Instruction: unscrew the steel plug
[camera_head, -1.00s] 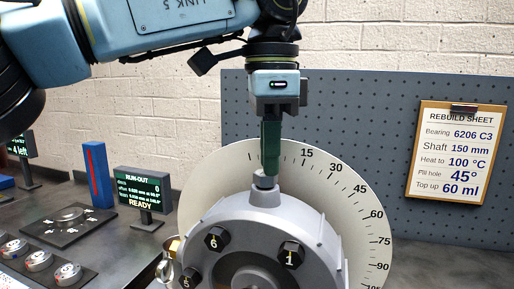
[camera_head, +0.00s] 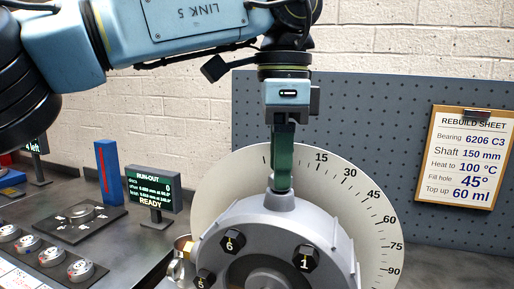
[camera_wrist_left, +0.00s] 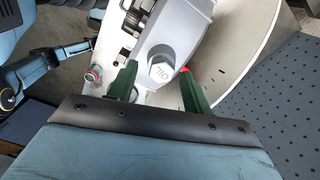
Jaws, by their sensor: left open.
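My right gripper is not in view.
The grey housing (camera_head: 262,234) carries numbered bolts, with a white degree dial (camera_head: 370,215) behind it. A run-out display (camera_head: 153,190), blue block (camera_head: 108,172) and knob panel (camera_head: 78,222) stand left. A pegboard (camera_head: 390,120) with a rebuild sheet (camera_head: 465,157) is behind.

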